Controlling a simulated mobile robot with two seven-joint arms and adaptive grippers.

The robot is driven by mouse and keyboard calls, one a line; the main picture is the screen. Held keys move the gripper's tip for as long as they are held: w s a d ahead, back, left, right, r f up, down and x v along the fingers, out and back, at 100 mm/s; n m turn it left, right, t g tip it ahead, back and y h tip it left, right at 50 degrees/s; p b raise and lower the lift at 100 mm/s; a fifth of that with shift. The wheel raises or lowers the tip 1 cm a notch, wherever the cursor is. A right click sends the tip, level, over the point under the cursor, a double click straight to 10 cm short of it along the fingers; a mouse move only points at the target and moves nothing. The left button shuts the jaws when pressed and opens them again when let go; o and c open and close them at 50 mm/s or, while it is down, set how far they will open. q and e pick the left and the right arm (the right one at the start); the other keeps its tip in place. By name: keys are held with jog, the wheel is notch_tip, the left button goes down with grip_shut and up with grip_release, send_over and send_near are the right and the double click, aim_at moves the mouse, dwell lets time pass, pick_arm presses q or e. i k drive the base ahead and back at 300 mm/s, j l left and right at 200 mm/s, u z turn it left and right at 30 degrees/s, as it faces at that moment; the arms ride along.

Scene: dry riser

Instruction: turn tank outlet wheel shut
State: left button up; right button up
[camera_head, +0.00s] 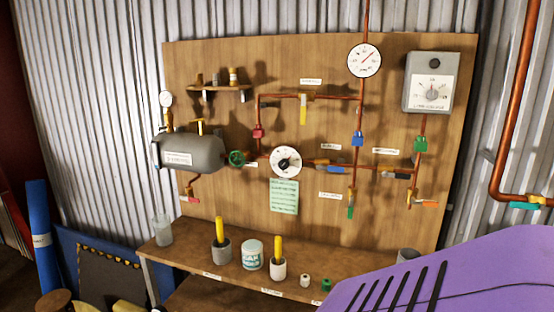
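A grey horizontal tank (195,152) is mounted at the left of a wooden board. A small green wheel (236,158) sits at the tank's right end, on the pipe that leads right towards a round dial (286,162). Its turned position is too small to read. Neither of my grippers is in view, and nothing touches the wheel.
The wooden board (232,210) carries copper pipes with coloured valve handles, an upper gauge (364,60) and a grey dial box (428,82). A bench (190,258) below holds several pots and cups. Its right end is hidden. The space before the wheel is clear.

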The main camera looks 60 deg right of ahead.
aim_at(238, 157)
jog(key=l+z, duration=0.15)
jog(key=z, duration=1.4)
jog(key=k+l, duration=0.05)
